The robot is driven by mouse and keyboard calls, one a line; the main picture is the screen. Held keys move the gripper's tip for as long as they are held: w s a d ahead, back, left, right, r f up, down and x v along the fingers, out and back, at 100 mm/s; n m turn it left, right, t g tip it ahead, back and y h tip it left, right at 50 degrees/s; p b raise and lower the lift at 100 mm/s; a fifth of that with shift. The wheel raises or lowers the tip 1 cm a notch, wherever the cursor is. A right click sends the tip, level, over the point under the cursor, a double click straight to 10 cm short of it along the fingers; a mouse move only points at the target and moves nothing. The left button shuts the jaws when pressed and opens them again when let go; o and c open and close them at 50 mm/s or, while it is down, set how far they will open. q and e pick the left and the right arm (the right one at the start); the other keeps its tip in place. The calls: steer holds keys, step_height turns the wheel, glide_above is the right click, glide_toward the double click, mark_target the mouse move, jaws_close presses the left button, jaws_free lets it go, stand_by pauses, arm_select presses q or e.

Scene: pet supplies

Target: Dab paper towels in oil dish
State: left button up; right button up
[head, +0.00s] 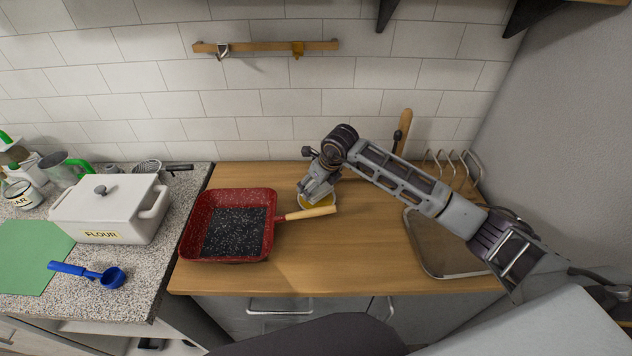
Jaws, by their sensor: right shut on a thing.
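My left gripper is out of view.
On the granite counter are a white flour box (100,215), a blue scoop (112,277) and a green mat (30,257). A tray (425,250) and rack stand right. The front middle of the wooden counter is clear.

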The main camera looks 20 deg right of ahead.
mark_target(312, 182)
steer(key=shift+f+b, duration=0.35)
steer(key=shift+f, duration=0.6)
steer(key=shift+f+b, duration=0.4)
steer(key=shift+f, duration=0.15)
stand_by(1.6)
steer(key=shift+r, duration=0.15)
steer(key=shift+r+p, duration=1.6)
steer(key=shift+r, duration=1.8)
